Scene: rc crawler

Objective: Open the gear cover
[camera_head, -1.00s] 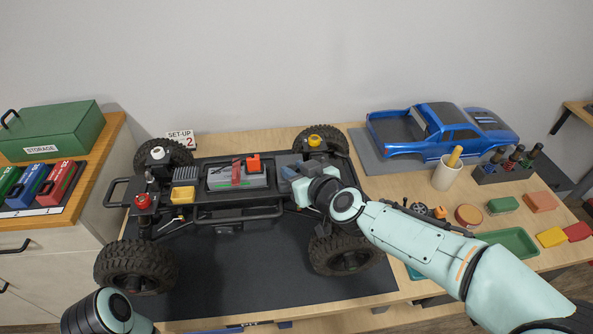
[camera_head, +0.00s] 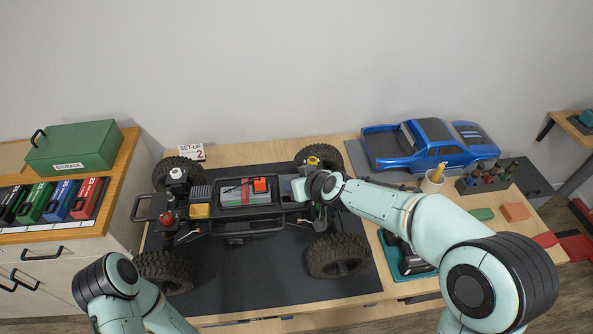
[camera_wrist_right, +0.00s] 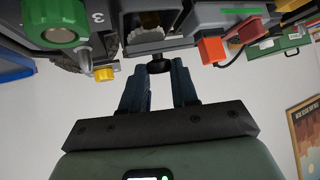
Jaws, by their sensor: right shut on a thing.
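The RC crawler chassis (camera_head: 236,228) stands on a dark mat, with its wheels on. The grey gear housing (camera_head: 287,188) is at the chassis's right end, partly hidden by my right wrist. My right gripper (camera_wrist_right: 161,72) is shut on a small black knob (camera_wrist_right: 158,66) at the edge of the housing. I cannot tell how far the gear cover is open. Of my left arm, only links show at the lower left; its gripper is out of view.
A green tray (camera_head: 388,246) holding a dark tool is right of the mat (camera_head: 250,284). The green storage box (camera_head: 75,148) is on the left cabinet. The mat's front is clear.

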